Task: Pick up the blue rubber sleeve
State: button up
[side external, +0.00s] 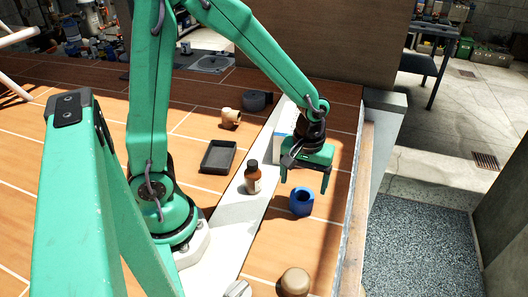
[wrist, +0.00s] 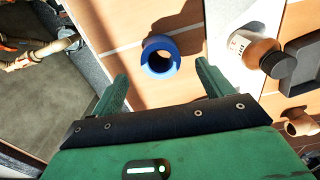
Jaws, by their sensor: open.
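The blue rubber sleeve (side external: 302,201) is a short hollow ring on the orange tiled surface near its right edge. In the wrist view the sleeve (wrist: 160,47) shows its open bore, ahead of and between the finger lines, in sunlight. My gripper (side external: 304,188) is just above the sleeve in the side view, pointing down. In the wrist view my gripper (wrist: 160,82) has its two green fingers wide apart with nothing between them. The sleeve appears apart from both fingers.
A brown bottle with a dark cap (side external: 252,177) stands on a pale strip left of the sleeve. A black tray (side external: 218,157), a tan pipe fitting (side external: 230,118) and a round brown object (side external: 295,281) are nearby. The raised edge (side external: 355,205) lies to the right.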

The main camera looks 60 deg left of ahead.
aim_at(302, 196)
jog(key=shift+f, duration=0.85)
jog(key=shift+f, duration=0.1)
jog(key=shift+w+a+f, duration=0.1)
jog(key=shift+f, duration=1.15)
jog(key=shift+w+a+f, duration=0.1)
jog(key=shift+f, duration=1.15)
jog(key=c, duration=1.3)
